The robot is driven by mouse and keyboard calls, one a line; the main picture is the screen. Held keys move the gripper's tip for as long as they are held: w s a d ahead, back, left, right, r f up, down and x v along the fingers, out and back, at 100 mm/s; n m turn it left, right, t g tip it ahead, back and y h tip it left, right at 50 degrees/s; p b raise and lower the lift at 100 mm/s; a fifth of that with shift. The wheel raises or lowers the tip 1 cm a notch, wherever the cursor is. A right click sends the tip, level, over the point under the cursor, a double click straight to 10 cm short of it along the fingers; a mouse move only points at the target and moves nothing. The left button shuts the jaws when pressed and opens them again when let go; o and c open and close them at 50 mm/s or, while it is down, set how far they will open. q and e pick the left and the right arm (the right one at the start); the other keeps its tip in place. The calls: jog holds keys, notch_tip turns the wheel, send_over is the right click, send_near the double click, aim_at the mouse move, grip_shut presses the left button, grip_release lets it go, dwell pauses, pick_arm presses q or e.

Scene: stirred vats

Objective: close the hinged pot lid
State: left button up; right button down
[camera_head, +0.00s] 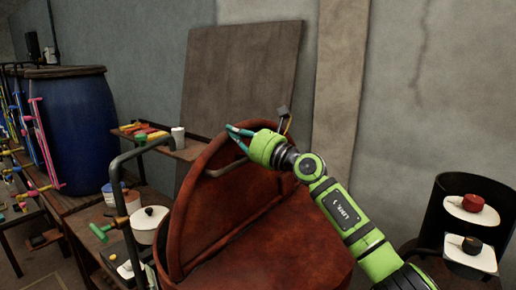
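The rust-red pot (300,255) fills the bottom centre. Its hinged lid (205,205) stands raised and tilted at the left of the pot, with a bar handle (218,171) on the face turned toward the pot. My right gripper (229,129), green with teal fingers, is at the upper rim of the lid, above the handle. Its fingertips appear close together, but their gap is unclear, and I cannot tell if they touch the lid. My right arm crosses in front of the pot's right part and hides some of it. My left gripper is not in view.
A blue barrel (75,130) and a wooden bench are farther left. A brown board (240,75) leans on the wall behind. A black curved stand (470,195) with knobbed white plates is at right.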

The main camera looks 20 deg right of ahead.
jog(key=x, duration=0.3)
jog(key=shift+w+a+f, duration=0.2)
jog(key=shift+w+f, duration=0.05)
jog(key=shift+w+a+f+g+h+p, duration=0.3)
jog(key=shift+w+a, duration=0.2)
jog(key=shift+w, duration=0.15)
jog(key=shift+w+a+f+g+h+p, duration=0.2)
jog(key=shift+w+a+g, duration=0.1)
jog(key=shift+w+a, duration=0.3)
jog(key=shift+w+d, duration=0.1)
